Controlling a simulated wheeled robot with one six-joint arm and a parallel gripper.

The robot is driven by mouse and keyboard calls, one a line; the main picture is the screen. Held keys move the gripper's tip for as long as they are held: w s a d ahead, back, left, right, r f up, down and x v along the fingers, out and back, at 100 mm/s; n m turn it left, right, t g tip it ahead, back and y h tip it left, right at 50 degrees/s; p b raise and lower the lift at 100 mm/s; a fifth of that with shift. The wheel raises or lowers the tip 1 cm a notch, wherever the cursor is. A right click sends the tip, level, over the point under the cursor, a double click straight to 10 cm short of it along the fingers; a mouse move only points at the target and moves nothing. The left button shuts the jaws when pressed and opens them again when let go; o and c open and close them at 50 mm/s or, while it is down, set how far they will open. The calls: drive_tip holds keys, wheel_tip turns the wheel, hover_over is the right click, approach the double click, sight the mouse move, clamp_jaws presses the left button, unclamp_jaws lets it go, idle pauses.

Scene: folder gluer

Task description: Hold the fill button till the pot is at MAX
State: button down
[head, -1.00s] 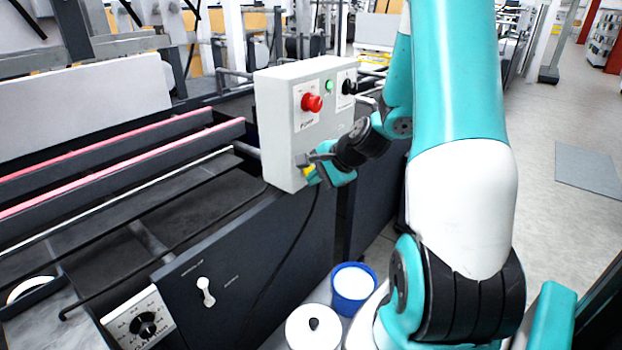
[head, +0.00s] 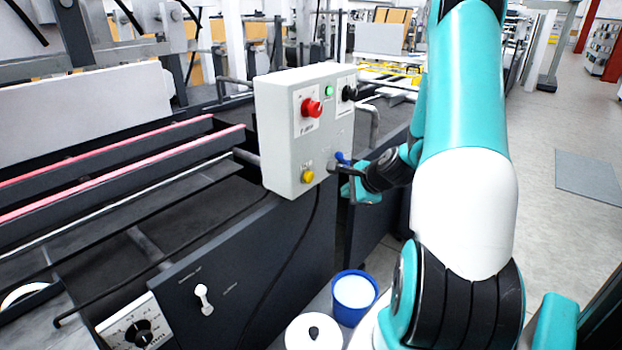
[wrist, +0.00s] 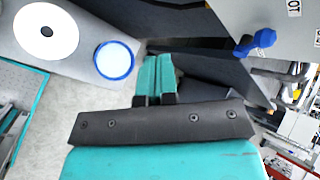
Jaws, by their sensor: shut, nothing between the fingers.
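The grey control box (head: 283,135) carries a yellow button (head: 307,176) low on its front face; I cannot read its label. A blue knob or lever (head: 342,157) shows at the box's right, and also in the wrist view (wrist: 262,39). My gripper (head: 347,188) is shut and empty, to the right of the yellow button, clear of it and just below the blue part. Its closed teal fingers show in the wrist view (wrist: 158,76). A blue pot (head: 354,296) with white contents stands below; I see no MAX mark. It is also in the wrist view (wrist: 115,60).
A red knob (head: 311,107), a green button (head: 328,91) and a black knob (head: 349,93) sit higher on the box. A white lidded container (head: 313,333) stands beside the blue pot. A dial (head: 139,332) and a white lever (head: 204,299) are on the machine's side panel.

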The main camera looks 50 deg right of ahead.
drive_tip(key=w+p, duration=0.1)
drive_tip(key=w, duration=0.6)
drive_tip(key=shift+w+a, duration=0.3)
drive_tip(key=shift+w, duration=0.1)
idle(1.6)
drive_tip(key=shift+w+p, duration=0.35)
drive_tip(key=shift+w, duration=0.05)
drive_tip(key=shift+w+a, duration=0.1)
drive_tip(key=shift+w, duration=0.4)
idle(1.5)
drive_tip(key=shift+s, duration=0.95)
drive_tip(key=shift+s, duration=0.1)
drive_tip(key=s, duration=0.4)
drive_tip(key=shift+s+d, duration=0.25)
drive_tip(key=shift+s, duration=0.1)
